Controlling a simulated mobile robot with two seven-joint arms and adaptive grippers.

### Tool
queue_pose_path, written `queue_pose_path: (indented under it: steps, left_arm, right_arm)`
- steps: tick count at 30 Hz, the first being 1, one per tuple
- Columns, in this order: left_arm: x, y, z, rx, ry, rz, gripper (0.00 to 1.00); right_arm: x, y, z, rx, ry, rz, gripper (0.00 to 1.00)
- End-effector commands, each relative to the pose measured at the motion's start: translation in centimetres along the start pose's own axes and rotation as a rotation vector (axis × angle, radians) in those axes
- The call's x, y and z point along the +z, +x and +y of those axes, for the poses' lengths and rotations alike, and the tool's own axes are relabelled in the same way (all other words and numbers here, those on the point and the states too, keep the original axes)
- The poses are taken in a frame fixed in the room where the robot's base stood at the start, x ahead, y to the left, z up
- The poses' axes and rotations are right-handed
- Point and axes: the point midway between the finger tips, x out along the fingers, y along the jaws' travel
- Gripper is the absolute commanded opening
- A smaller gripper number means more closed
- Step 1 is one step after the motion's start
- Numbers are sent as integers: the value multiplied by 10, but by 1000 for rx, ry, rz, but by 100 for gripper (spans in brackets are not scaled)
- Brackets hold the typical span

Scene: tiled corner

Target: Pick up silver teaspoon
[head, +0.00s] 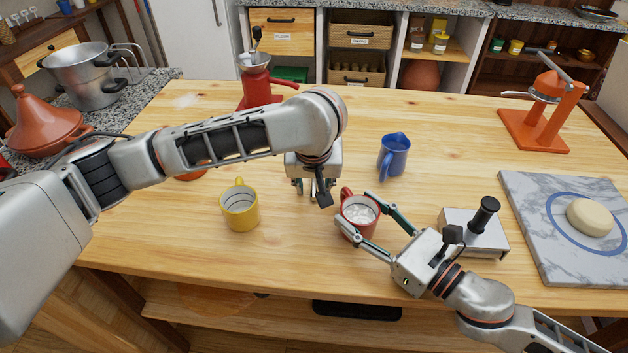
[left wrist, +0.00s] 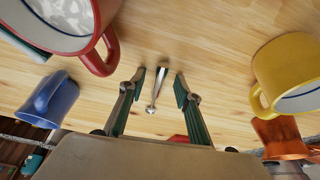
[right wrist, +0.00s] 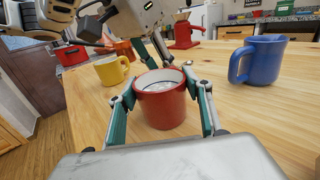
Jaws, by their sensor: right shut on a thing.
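The silver teaspoon (left wrist: 158,88) lies on the wooden table in the left wrist view, between the fingers of my left gripper (left wrist: 158,76). The left gripper is open and points down at the table; in the head view it (head: 314,194) hides the spoon. My right gripper (head: 355,207) is shut on a red mug (head: 358,216), one finger on each side. The mug is upright with something whitish inside; it also shows in the right wrist view (right wrist: 161,103).
A yellow mug (head: 240,207) stands left of my left gripper, and a blue pitcher (head: 394,158) stands behind the red mug. A metal box with a black knob (head: 474,232) and a marble board (head: 560,262) with dough are at right. A red grinder (head: 257,86) stands behind.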

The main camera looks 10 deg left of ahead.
Motion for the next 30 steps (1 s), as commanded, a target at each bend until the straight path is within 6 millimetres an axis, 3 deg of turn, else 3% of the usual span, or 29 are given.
queue_pose_path:
  steps: [5, 9, 23, 30]
  left_arm:
    - [0, 0, 0, 0, 0, 0, 33]
    - [0, 0, 0, 1, 0, 0, 0]
    - [-1, -2, 0, 1, -1, 2, 0]
    - [-6, -13, 0, 1, -1, 3, 0]
  right_arm:
    - [0, 0, 0, 0, -1, 0, 16]
    - [0, 0, 0, 0, -1, 0, 16]
    - [0, 0, 0, 0, -1, 0, 16]
    - [0, 0, 0, 0, -1, 0, 16]
